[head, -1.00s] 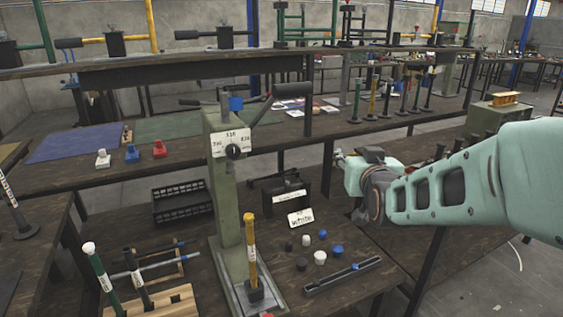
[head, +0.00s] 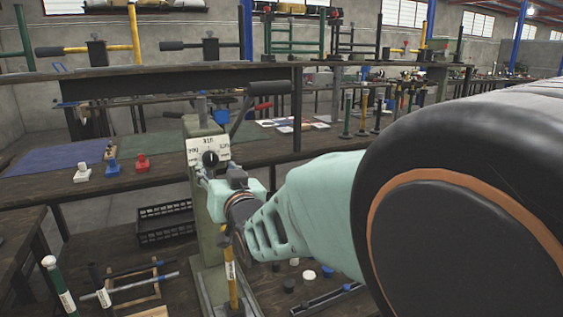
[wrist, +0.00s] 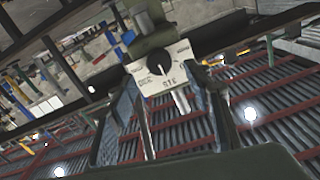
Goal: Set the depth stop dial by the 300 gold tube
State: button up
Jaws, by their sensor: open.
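The depth stop dial is a round black knob (head: 210,158) on a white plate with numbers along its top edge, on the front of the green press column (head: 207,235). In the wrist view the knob (wrist: 155,68) shows tilted, with a pale pointer mark; its exact setting is too small to tell. My gripper (head: 203,177) is open just in front of and below the dial. In the wrist view its fingers (wrist: 160,82) flank the plate, and no contact with the knob shows. The gold tube (head: 230,275) stands upright at the press base, partly behind my arm.
The press lever with a black grip (head: 268,87) sticks out above right of the dial. A black crate (head: 165,222) sits left of the column. A green tube (head: 58,285) and a rack (head: 135,280) stand front left. My arm hides much of the right side.

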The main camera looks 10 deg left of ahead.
aim_at(212, 160)
jog(key=shift+x, duration=2.95)
jog(key=shift+d, duration=0.1)
jog(key=shift+c, duration=0.5)
jog(key=shift+b, duration=0.3)
jog(key=c, duration=1)
